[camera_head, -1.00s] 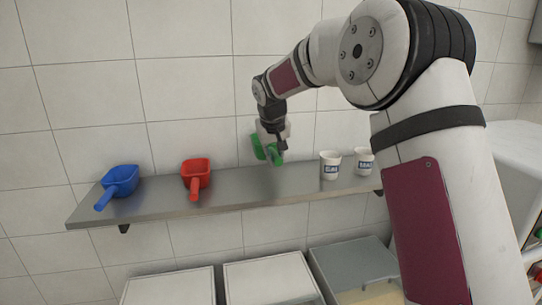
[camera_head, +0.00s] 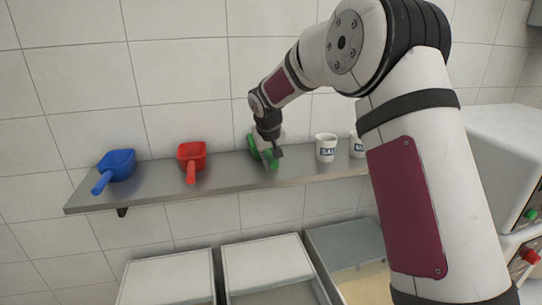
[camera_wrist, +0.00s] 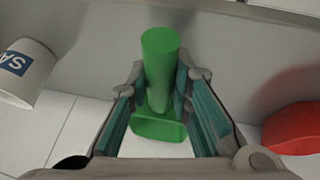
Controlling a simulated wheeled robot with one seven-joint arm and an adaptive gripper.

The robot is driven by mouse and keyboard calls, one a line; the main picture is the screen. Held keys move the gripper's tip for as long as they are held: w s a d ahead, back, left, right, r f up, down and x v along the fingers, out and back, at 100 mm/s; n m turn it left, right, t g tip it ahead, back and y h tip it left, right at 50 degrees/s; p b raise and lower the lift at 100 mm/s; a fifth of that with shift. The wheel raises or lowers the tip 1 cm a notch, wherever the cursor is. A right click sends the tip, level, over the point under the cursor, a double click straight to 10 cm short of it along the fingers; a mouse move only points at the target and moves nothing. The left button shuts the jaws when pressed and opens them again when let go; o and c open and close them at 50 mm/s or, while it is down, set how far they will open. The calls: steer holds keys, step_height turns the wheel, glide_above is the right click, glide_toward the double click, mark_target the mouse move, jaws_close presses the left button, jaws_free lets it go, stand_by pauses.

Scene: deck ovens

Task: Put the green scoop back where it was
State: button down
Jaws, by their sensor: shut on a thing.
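The green scoop (camera_head: 271,162) is at the shelf, between the red scoop and the white cups. My gripper (camera_head: 268,146) is shut on it from above and partly hides it in the head view. In the wrist view the scoop's green handle (camera_wrist: 160,60) shows between the fingers of my gripper (camera_wrist: 165,82). The scoop is low, at about the level of the grey metal shelf (camera_head: 232,177). I cannot tell whether it touches the shelf.
A red scoop (camera_head: 191,157) and a blue scoop (camera_head: 117,165) lie on the shelf to the left. A white labelled cup (camera_head: 326,147) stands close on the right, with another cup (camera_head: 356,144) beyond it. Bins (camera_head: 268,265) stand below. A tiled wall is behind.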

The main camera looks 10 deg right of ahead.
steer(key=shift+f, duration=0.45)
stand_by(0.4)
steer(key=c, duration=1.4)
jaws_free()
steer(key=shift+o, duration=0.2)
steer(key=s+r, duration=1.5)
steer(key=r, duration=0.1)
steer(key=s+f+y, duration=0.1)
steer(key=s+f, duration=0.1)
steer(key=s, duration=1.2)
steer(key=s+f, duration=0.2)
steer(key=s, duration=1.3)
steer(key=shift+s+m+t+y, duration=0.3)
steer(key=shift+y, duration=0.1)
